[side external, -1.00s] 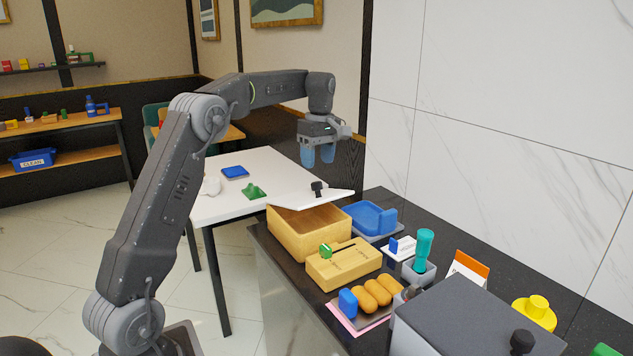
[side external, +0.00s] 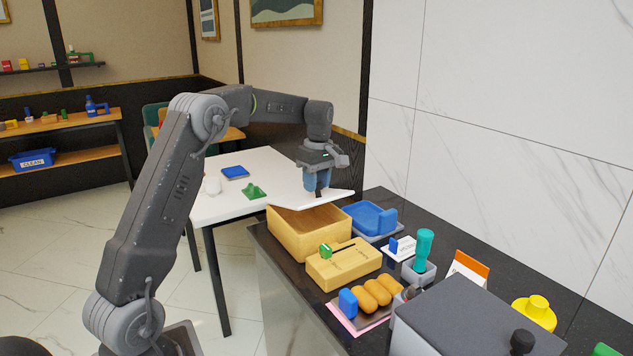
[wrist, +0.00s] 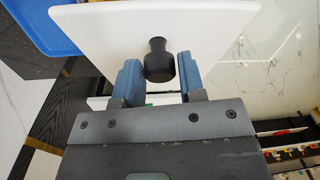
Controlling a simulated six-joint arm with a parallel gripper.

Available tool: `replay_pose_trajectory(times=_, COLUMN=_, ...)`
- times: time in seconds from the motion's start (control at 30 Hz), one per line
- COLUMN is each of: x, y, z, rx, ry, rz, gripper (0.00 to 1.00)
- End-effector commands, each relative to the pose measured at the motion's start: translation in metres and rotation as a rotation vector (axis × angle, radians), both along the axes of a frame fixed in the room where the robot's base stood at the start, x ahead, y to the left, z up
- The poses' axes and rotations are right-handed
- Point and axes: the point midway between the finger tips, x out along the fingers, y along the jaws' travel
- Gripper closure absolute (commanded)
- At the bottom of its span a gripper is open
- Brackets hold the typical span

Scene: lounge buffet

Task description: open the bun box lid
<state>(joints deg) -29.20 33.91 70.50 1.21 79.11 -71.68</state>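The bun box (side external: 290,236) is a light wooden box on the dark counter. Its white lid (side external: 335,196) sits tilted, with a gap showing the inside of the box along the near side. The lid's black knob is mostly hidden behind the fingers in the side view. In the wrist view the black knob (wrist: 158,64) stands on the white lid (wrist: 105,25) between my two blue fingertips.
A blue tray (side external: 368,218) stands right of the box. A smaller wooden box with a green handle (side external: 343,265), buns on a board (side external: 372,293) and a grey lidded box (side external: 475,320) stand nearer. A white table (side external: 225,205) lies behind with a green item (side external: 253,191).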

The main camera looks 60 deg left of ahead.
Motion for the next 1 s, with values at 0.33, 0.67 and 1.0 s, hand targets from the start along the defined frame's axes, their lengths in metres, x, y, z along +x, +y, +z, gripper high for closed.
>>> replay_pose_trajectory(times=0.33, x=0.000, y=0.000, z=0.000, rx=0.000, ry=0.000, rz=0.000, gripper=0.97)
replay_pose_trajectory(times=0.67, x=0.000, y=0.002, z=0.002, rx=-0.011, ry=0.000, rz=0.001, gripper=1.00)
replay_pose_trajectory(times=1.0, x=0.000, y=0.021, z=0.024, rx=-0.140, ry=-0.003, rz=0.002, gripper=1.00)
